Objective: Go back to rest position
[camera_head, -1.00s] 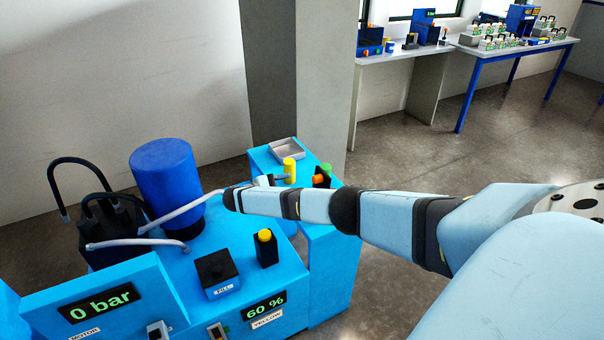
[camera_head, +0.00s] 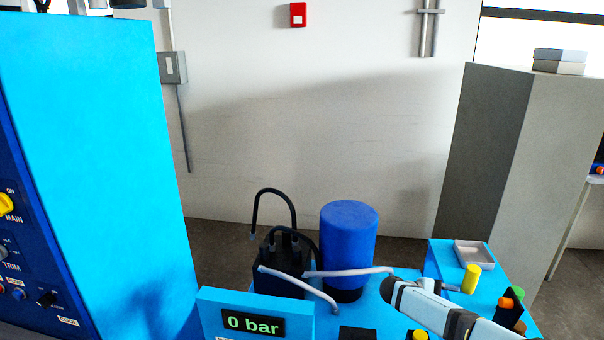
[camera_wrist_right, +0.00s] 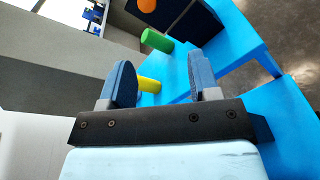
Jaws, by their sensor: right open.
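My right arm reaches in from the bottom right of the head view. Its gripper (camera_head: 444,287) shows small, close to a yellow cylinder (camera_head: 471,278) on the blue bench. In the right wrist view my right gripper (camera_wrist_right: 160,63) is open, its two blue-padded fingers apart with nothing held. The yellow cylinder (camera_wrist_right: 149,85) shows beyond the fingers, between them in the picture. I cannot tell how far off it is. My left gripper is not in view.
The blue bench carries a blue drum (camera_head: 349,245), a black unit (camera_head: 279,262) with hoses, a "0 bar" display (camera_head: 253,323) and a grey tray (camera_head: 473,254).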

